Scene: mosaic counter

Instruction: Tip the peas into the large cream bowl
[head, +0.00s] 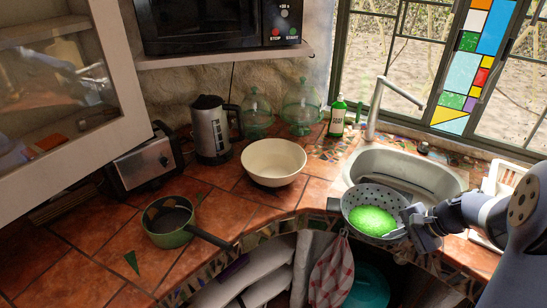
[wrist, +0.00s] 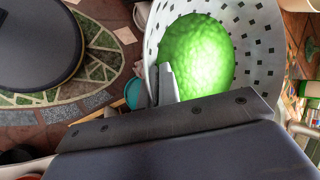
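The peas (head: 371,220) are a bright green heap inside a light grey perforated colander (head: 391,197), at the front edge of the sink. Peas (wrist: 195,55) and colander (wrist: 262,35) fill the top of the wrist view. My gripper (head: 408,228) is at the colander's right side in the head view and looks shut on its rim. One finger (wrist: 168,84) shows inside the rim; the other is hidden. The colander looks roughly level; whether it touches the counter cannot be told. The large cream bowl (head: 273,163) stands upright and empty on the tiled counter, left of the colander.
A green pan (head: 168,220) with its handle pointing right stands front left of the bowl. A kettle (head: 210,130), glass domes (head: 302,108) and a toaster (head: 146,160) stand behind. The faucet (head: 378,105) rises behind the sink (head: 440,172). Tiles between bowl and colander are clear.

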